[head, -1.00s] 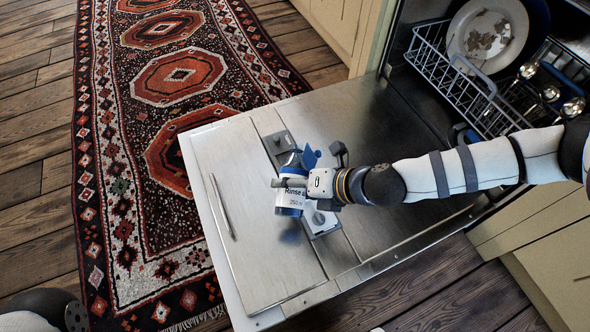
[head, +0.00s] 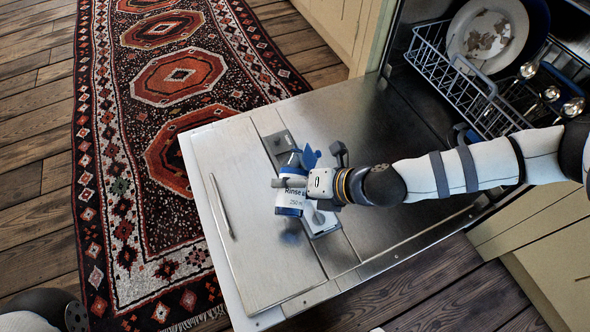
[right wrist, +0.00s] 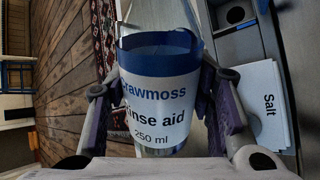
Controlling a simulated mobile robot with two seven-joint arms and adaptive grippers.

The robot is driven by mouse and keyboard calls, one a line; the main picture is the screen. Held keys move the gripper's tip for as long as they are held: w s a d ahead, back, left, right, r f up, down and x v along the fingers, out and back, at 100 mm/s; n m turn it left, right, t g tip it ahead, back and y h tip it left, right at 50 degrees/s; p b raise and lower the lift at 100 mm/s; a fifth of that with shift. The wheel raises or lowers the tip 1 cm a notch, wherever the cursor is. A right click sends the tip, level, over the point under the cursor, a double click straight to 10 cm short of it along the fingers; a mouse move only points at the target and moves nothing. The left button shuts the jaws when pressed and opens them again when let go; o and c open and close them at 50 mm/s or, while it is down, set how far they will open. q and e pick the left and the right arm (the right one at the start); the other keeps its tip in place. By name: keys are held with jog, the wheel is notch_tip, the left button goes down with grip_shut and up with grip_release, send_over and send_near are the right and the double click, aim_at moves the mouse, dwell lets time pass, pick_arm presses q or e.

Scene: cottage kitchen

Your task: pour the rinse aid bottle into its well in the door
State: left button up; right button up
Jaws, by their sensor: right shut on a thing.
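In the right wrist view the bottle (right wrist: 155,120) sits between my two fingers, with a blue band above the label. The bottle and gripper cover much of the panel in the head view, and I cannot see its mouth or any liquid clearly. A round dark well (right wrist: 236,15) shows at top right in the wrist view. My left gripper is out of view.
The dish rack (head: 460,85) with plates and cutlery stands inside the dishwasher at upper right. A white panel marked Salt (right wrist: 265,105) lies right of the bottle in the wrist view. A patterned rug (head: 150,150) lies on the wooden floor beyond the door's end.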

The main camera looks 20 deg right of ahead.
aim_at(297, 176)
jog(key=shift+f+b, duration=0.15)
jog(key=shift+b, duration=0.15)
jog(key=n+t+b, duration=0.1)
jog(key=b, duration=0.1)
jog(key=w+d+t+h+b, duration=0.1)
jog(key=b, duration=0.2)
jog(key=shift+w+n+t, duration=0.25)
jog(key=shift+n+t, duration=0.15)
jog(key=r+t, duration=0.1)
jog(key=r+n+t, duration=0.1)
jog(key=shift+w+d+r, duration=0.15)
jog(key=shift+w+r, duration=0.2)
jog(key=shift+s+a+r+n+t+h, duration=0.1)
jog(key=shift+s+a+n+t+h, duration=0.1)
jog(key=shift+n+t, duration=0.25)
jog(key=shift+s+a+r+n+t+h, duration=0.1)
jog(key=shift+a+n+t, duration=0.05)
jog(key=shift+n+t, duration=0.25)
jog(key=n+t, duration=0.1)
jog(key=f+n+t, duration=0.1)
jog(key=n+t, duration=0.1)
jog(key=shift+s+a+f, duration=0.15)
jog(key=shift+a+f, duration=0.1)
jog(key=shift+a, duration=0.05)
dwell(0.8)
